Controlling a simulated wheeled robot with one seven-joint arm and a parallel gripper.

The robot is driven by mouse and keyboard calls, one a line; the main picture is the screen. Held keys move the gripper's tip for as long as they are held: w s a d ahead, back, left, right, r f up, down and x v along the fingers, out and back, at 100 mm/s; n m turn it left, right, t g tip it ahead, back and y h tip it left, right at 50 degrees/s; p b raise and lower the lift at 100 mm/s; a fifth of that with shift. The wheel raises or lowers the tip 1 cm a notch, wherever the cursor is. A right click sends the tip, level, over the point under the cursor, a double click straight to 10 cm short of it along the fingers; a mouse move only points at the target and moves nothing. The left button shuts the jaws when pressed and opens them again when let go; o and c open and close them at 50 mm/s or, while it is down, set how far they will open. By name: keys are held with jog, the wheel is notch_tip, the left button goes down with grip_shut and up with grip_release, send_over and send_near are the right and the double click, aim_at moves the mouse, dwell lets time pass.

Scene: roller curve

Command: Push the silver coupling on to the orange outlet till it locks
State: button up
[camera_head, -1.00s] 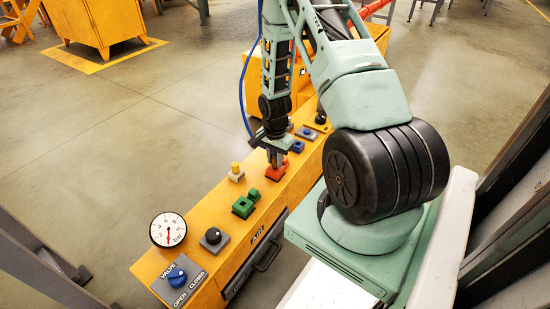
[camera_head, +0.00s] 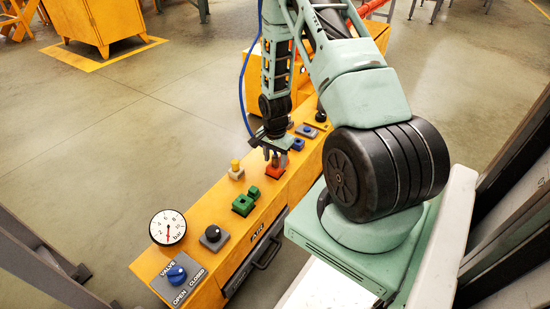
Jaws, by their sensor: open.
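The orange outlet (camera_head: 275,171) stands on top of the long yellow bench, past its middle. My gripper (camera_head: 275,157) points down just above the outlet, with its fingers open. A small grey piece that looks like the silver coupling (camera_head: 275,161) shows between and below the fingers, at the outlet. The fingers partly hide it, and I cannot tell whether it is seated or locked. A blue hose (camera_head: 242,90) hangs down along my arm's left side and runs behind the gripper.
A green socket (camera_head: 243,206), a yellow-topped fitting (camera_head: 236,170) and a blue fitting (camera_head: 298,145) stand near the outlet. A gauge (camera_head: 167,228), a black knob (camera_head: 212,234) and a blue valve knob (camera_head: 177,273) are at the near end.

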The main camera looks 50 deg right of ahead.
notch_tip(320, 180, up, 18)
jog(key=p, duration=0.6)
jog(key=shift+f+p, duration=0.25)
jog(key=shift+p, duration=0.15)
jog(key=a+r+n, duration=0.4)
jog(key=a, duration=0.5)
jog(key=a+r+n+y, duration=0.1)
jog(key=a+r+n, duration=0.35)
jog(key=a, duration=0.45)
jog(key=a+r+n, duration=0.4)
jog(key=a, duration=0.6)
jog(key=s+a+r+n, duration=0.3)
jog(key=s+a+n, duration=0.3)
jog(key=s, duration=0.2)
jog(key=s+a+r+n, duration=0.3)
jog(key=s+a+n, duration=0.3)
jog(key=s, duration=0.2)
notch_tip(320, 180, up, 31)
jog(key=s+p, duration=0.1)
jog(key=p, duration=3)
jog(key=shift+a, duration=0.25)
jog(key=shift+f, duration=0.1)
